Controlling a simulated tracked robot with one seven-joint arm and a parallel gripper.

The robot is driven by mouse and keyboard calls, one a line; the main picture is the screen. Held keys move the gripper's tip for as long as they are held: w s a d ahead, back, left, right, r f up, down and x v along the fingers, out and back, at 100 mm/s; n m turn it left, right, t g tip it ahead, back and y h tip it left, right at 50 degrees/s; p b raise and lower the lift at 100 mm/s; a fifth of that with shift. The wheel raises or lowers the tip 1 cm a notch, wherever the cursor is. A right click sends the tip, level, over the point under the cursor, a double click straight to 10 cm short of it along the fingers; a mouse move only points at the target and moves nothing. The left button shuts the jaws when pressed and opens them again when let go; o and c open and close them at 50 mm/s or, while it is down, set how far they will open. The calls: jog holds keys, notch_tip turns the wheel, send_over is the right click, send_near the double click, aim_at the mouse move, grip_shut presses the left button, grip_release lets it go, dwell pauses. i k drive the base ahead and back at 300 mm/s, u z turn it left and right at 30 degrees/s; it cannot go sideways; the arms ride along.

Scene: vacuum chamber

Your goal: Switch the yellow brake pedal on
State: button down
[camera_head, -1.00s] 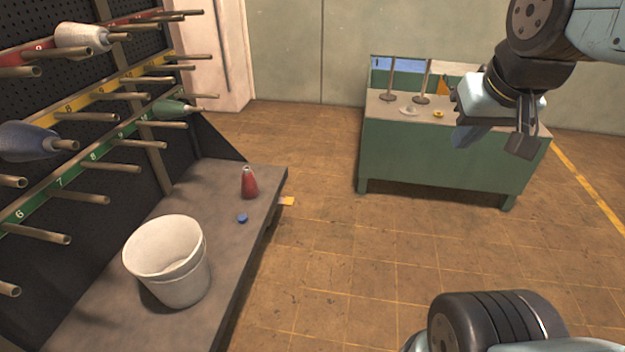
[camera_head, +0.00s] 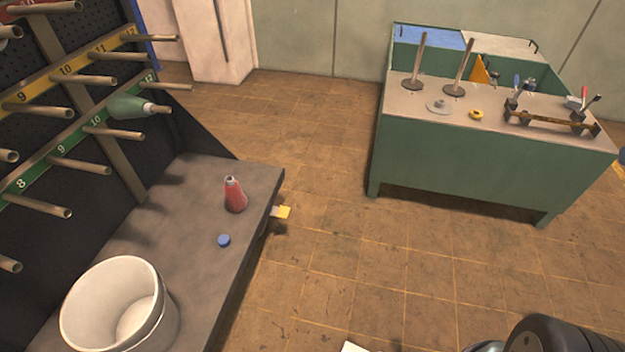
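A small yellow piece (camera_head: 283,212) sticks out low beside the right edge of the grey table, close to the floor. It looks like the yellow brake pedal, with a darker part next to it partly hidden by the table edge. I cannot tell whether it is up or pressed. My gripper is not in this view; only a dark rounded part of my own body shows at the bottom right.
A pegged rack (camera_head: 80,130) stands at left. A green workbench (camera_head: 460,165) stands at back right.

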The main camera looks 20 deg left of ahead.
aim_at(283, 212)
jog(key=u, duration=0.15)
jog(key=i, duration=1)
jog(key=u, duration=0.9)
jog(key=i, duration=0.65)
jog(key=u, duration=0.5)
jog(key=k, duration=0.85)
jog(key=u, duration=0.15)
jog(key=i, duration=0.9)
jog(key=z, duration=0.05)
